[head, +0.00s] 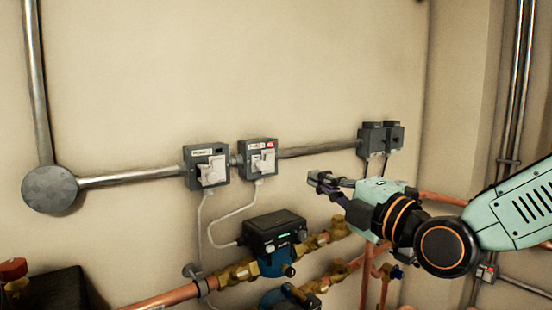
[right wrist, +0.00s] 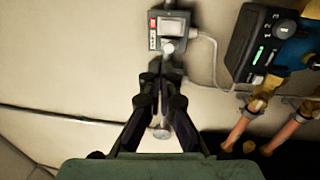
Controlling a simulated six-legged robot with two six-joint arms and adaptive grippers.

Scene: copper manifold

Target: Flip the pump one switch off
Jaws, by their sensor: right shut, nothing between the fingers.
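Two grey switch boxes with pale levers are on the wall in the head view: a left switch box (head: 193,176) and a right switch box (head: 246,172). The right one has a red mark on its label. The lettering is too small to tell which is pump one. My right gripper (head: 318,181) is shut and empty, to the right of and below the right box, apart from it in the picture. My left gripper is not in view.
A black pump unit with a green light (head: 275,231) sits below the boxes on copper pipes (head: 165,298) with brass fittings. A metal conduit (head: 135,176) runs to a round junction box (head: 50,190). Two more grey boxes (head: 372,138) are at the right. The wall above is clear.

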